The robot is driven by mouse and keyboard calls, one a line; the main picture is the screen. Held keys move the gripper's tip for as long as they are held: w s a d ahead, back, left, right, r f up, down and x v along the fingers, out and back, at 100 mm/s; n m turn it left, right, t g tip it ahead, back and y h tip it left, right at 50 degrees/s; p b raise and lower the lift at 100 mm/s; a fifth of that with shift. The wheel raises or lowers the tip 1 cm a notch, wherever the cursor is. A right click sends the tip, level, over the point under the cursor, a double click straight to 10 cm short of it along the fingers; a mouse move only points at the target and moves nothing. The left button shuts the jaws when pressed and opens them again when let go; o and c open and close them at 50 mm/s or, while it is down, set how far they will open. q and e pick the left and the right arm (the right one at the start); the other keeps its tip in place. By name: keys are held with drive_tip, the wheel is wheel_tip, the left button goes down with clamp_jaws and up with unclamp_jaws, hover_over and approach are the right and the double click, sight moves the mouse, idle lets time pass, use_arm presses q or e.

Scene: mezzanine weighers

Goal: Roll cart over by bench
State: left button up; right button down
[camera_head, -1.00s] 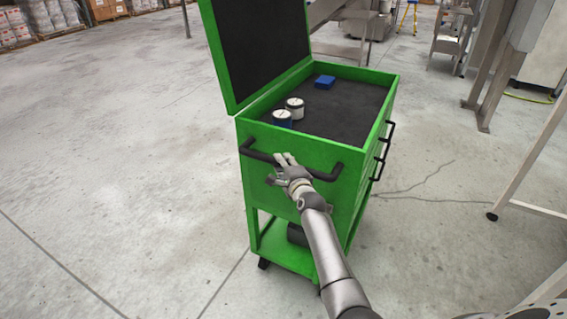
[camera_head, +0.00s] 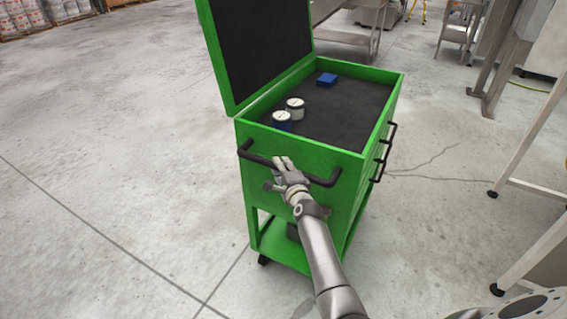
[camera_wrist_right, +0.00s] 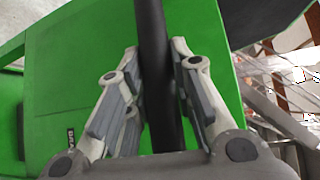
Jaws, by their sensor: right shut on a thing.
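The green tool cart (camera_head: 305,150) stands upright on its casters in the middle of the head view, with its black-lined lid raised. A black push handle (camera_head: 255,155) runs across its near side. My right gripper (camera_head: 282,165) is shut on this handle. In the right wrist view, the fingers of my right gripper (camera_wrist_right: 160,85) lie on either side of the black bar (camera_wrist_right: 153,40), with the green cart panel (camera_wrist_right: 75,70) behind. The bench cannot be told for sure; a steel table (camera_head: 340,38) stands behind the cart. My left gripper is not in view.
Steel table legs (camera_head: 525,170) with black feet stand to the right. Steel posts (camera_head: 492,80) rise at the back right. The floor (camera_head: 110,150) on the left is clear.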

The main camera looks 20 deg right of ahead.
drive_tip(key=shift+s+a+r, duration=0.1)
drive_tip(key=shift+s+a, duration=0.05)
idle(0.3)
drive_tip(key=c, duration=1.3)
unclamp_jaws()
drive_tip(key=shift+o, duration=0.2)
drive_tip(key=shift+s+a, duration=0.15)
drive_tip(key=shift+s, duration=0.45)
drive_tip(key=s, duration=0.6)
drive_tip(key=shift+a+r, duration=0.25)
drive_tip(key=shift+r, duration=0.15)
